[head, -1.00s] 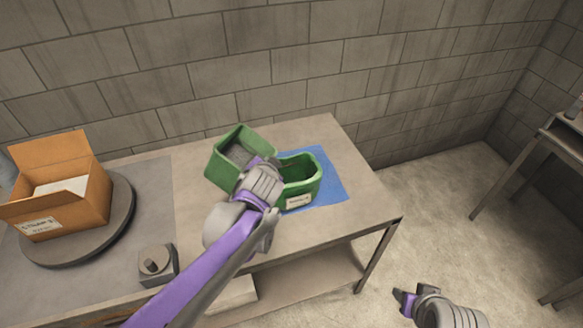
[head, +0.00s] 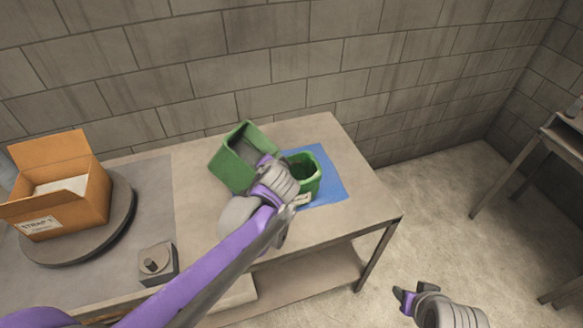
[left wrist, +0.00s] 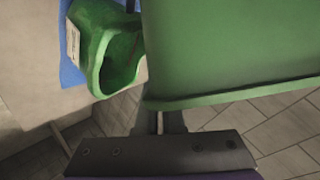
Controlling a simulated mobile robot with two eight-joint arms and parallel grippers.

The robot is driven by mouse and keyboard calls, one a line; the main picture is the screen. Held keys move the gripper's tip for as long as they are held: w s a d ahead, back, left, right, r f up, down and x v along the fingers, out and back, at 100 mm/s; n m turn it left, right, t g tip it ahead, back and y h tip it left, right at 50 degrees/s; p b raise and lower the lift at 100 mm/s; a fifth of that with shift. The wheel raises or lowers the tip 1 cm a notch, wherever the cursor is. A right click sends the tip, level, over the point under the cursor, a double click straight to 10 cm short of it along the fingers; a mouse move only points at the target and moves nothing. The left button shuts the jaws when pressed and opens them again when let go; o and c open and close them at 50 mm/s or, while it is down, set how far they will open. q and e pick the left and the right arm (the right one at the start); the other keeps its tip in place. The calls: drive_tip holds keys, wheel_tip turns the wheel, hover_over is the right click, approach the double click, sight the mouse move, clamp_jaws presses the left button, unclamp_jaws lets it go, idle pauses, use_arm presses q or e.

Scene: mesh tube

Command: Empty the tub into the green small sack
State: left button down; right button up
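The tub (head: 229,172) is a green rectangular container, held above the table and tipped toward the sack. Its green wall (left wrist: 235,50) fills the upper right of the left wrist view. My left gripper (head: 268,163) is shut on the tub's rim; its fingers (left wrist: 160,121) meet the wall edge in the left wrist view. The green small sack (head: 309,184) stands open and upright just right of the tub, partly behind my gripper. It also shows in the left wrist view (left wrist: 122,67), with a dark inside. I cannot make out contents in either. My right gripper (head: 404,299) is apart from both, its opening unclear.
The sack stands on a blue mat (head: 332,185) near the right end of the table (head: 350,226). A cardboard box (head: 75,215) sits on a round turntable (head: 122,220) at left. A small knobbed grey box (head: 158,264) is near the front edge. A block wall stands behind.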

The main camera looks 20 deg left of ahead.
use_arm(q)
drive_tip(key=shift+w+d+f+m+g+y+b, duration=0.2)
drive_tip(key=shift+d+f+m+g+y+b, duration=0.15)
drive_tip(key=shift+f+m+y+b, duration=0.3)
use_arm(e)
drive_tip(key=shift+s+f, duration=0.45)
drive_tip(key=shift+f, duration=0.35)
use_arm(q)
drive_tip(key=shift+w+d+r+m+g+y, duration=0.1)
drive_tip(key=shift+d+m+g+y, duration=0.2)
drive_tip(key=shift+m+y, duration=0.2)
use_arm(e)
drive_tip(key=shift+s+f, duration=0.1)
drive_tip(key=shift+f, duration=0.05)
use_arm(q)
drive_tip(key=shift+w+d+r+m+y, duration=0.15)
drive_tip(key=shift+d+m+y, duration=0.2)
drive_tip(key=shift+y, duration=0.3)
use_arm(e)
drive_tip(key=shift+s+f, duration=0.15)
drive_tip(key=shift+f, duration=0.2)
use_arm(q)
drive_tip(key=shift+w+d+g+b, duration=0.2)
drive_tip(key=shift+d+g+b, duration=0.05)
drive_tip(key=shift+d+b, duration=0.1)
use_arm(e)
drive_tip(key=shift+s+f, duration=0.1)
drive_tip(key=shift+f, duration=0.05)
